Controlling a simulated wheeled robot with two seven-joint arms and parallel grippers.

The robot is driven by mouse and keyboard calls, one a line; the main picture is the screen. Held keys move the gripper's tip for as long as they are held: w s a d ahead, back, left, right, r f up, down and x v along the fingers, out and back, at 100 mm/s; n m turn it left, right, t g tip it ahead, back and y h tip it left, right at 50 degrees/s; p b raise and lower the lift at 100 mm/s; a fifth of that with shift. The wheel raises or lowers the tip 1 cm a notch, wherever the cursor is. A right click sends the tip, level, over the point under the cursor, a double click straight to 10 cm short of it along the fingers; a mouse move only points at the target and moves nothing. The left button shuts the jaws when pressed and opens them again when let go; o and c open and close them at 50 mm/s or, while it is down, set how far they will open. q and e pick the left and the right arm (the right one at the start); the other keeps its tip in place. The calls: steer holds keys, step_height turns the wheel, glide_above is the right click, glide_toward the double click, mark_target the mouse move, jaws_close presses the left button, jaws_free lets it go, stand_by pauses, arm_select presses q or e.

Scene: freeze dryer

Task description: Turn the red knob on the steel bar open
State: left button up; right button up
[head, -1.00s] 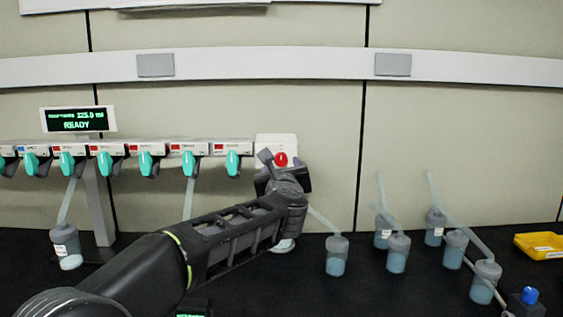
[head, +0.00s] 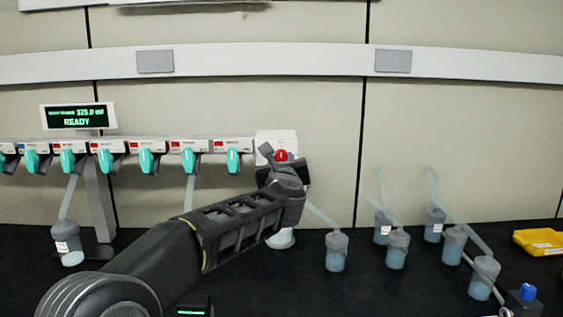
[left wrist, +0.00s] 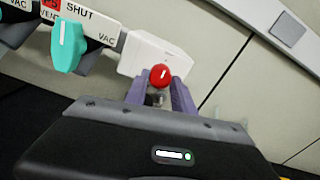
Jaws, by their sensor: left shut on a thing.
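The red knob (head: 281,155) sits on the white block (head: 275,138) at the right end of the steel bar (head: 110,146). In the left wrist view the round red knob (left wrist: 161,75) has a short white mark and shows between the tips of my two purple fingers. My left gripper (left wrist: 160,93) is shut on the red knob. In the head view my left gripper (head: 283,165) covers the lower part of the knob and block. My right gripper is not in view.
Several teal valve handles (head: 146,161) hang along the bar to the left, below a display reading READY (head: 77,115). Flasks with tubes stand on the black bench, one (head: 337,252) near my arm. A yellow tray (head: 540,242) lies at the far right.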

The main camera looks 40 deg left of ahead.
arm_select(q)
jaws_close()
steer(key=shift+m, duration=0.5)
steer(key=m, duration=0.7)
steer(key=shift+p, duration=0.4)
steer(key=m+p, duration=0.1)
steer(key=m, duration=0.3)
steer(key=shift+r, duration=0.1)
steer(key=m+p, duration=0.2)
steer(key=m, duration=0.4)
steer(key=shift+s+a+p, duration=0.1)
steer(key=shift+p, duration=0.25)
